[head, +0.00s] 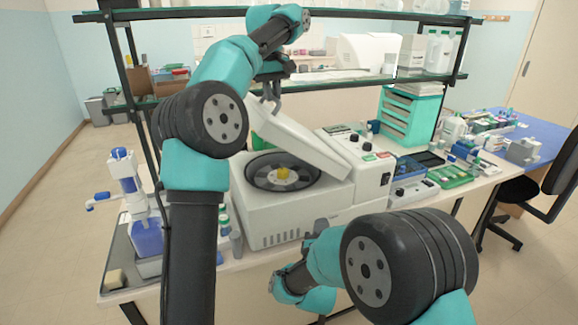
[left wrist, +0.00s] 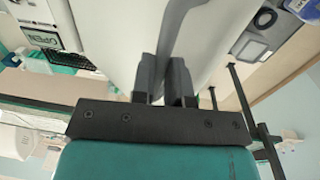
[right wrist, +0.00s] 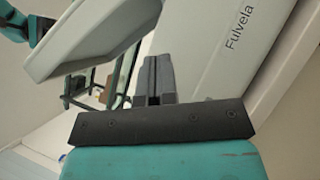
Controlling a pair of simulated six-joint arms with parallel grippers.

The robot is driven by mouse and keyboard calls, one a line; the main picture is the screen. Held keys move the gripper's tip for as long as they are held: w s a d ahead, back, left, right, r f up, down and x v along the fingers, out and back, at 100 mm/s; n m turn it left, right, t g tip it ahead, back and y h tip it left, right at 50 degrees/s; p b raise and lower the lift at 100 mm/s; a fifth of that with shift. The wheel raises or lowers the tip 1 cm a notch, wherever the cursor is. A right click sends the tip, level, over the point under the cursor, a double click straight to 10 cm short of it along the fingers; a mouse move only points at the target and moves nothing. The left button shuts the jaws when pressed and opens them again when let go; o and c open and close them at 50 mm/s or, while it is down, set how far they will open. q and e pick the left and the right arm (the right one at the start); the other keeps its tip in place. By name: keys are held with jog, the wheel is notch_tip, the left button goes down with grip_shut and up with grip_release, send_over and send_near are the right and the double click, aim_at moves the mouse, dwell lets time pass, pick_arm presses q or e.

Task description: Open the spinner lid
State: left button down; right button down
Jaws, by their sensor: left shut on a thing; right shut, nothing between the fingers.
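The spinner (head: 283,216) is a white centrifuge on the bench in the head view. Its lid (head: 300,140) is tilted partly up, and the dark bowl with a rotor and yellow hub (head: 283,174) shows below it. My left gripper (head: 270,100) is above the lid; in the left wrist view the gripper (left wrist: 165,85) is shut on the grey lid handle (left wrist: 182,30). My right gripper (head: 312,240) is low in front of the spinner. In the right wrist view the fingers (right wrist: 153,78) are shut and empty, near the spinner body marked "Fulvela" (right wrist: 215,70) and the raised lid (right wrist: 90,35).
The control panel (head: 372,158) stands right of the bowl. A shelf rack (head: 350,82) crosses behind and above my left arm. A teal drawer unit (head: 410,115) and trays (head: 450,174) are to the right. A blue-topped dispenser bottle (head: 146,232) stands left.

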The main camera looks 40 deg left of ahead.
pick_arm(q)
jog(key=shift+w+d+f, duration=0.25)
jog(key=shift+w+f, duration=0.05)
jog(key=shift+f, duration=0.1)
pick_arm(e)
jog(key=s+a+r+n+t+y, duration=0.1)
jog(key=s+a+r+n+t, duration=0.2)
jog(key=s+a+r, duration=0.4)
jog(key=s+a+n, duration=0.1)
jog(key=s, duration=0.2)
jog(key=shift+s+r+y, duration=0.15)
jog(key=shift+s+y, duration=0.05)
jog(key=shift+y, duration=0.2)
jog(key=shift+w, duration=0.1)
send_near(293, 154)
jog(key=w+a+r, duration=0.3)
jog(key=w+a, duration=0.1)
jog(key=w, duration=0.1)
jog(key=shift+w+d+r, duration=0.1)
jog(key=shift+d, duration=0.05)
jog(key=shift+r, duration=0.1)
jog(key=shift+w+d+r+m+h, duration=0.2)
jog(key=shift+w+r+m+h, duration=0.1)
jog(key=shift+r+m+h, duration=0.3)
jog(key=shift+r, duration=0.15)
